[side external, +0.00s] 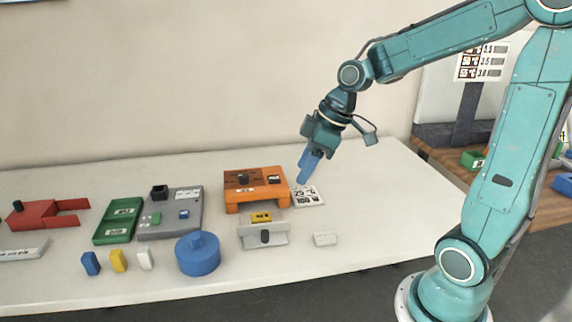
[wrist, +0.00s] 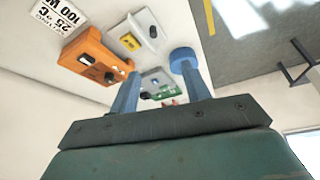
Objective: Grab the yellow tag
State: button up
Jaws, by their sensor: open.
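The yellow tag (wrist: 130,41) also shows in the wrist view, between the orange block and the bracket. My gripper (side external: 304,179) has blue fingers and points downward, above the table to the right of the orange block, near a printed white card (side external: 308,196). My gripper (wrist: 158,70) is open, with nothing between its fingers, and apart from the tag.
A blue knobbed cylinder (side external: 198,256) stands left of the bracket. A small white block (side external: 325,239) lies to its right. A grey fixture (side external: 170,217), green tray (side external: 118,222) and red part (side external: 45,214) stand farther left. The table's right side is clear.

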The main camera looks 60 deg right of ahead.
jog(key=w+d+f+n+t+y, duration=0.1)
jog(key=w+d+f+n+y, duration=0.2)
jog(key=w+d+f, duration=0.4)
notch_tip(320, 180, down, 3)
jog(key=d, duration=0.3)
jog(key=shift+w, duration=0.35)
jog(key=shift+a+f, duration=0.1)
send_near(263, 216)
jog(key=shift+x, duration=1.4)
jog(key=shift+f, duration=0.15)
jog(key=shift+x, duration=2.5)
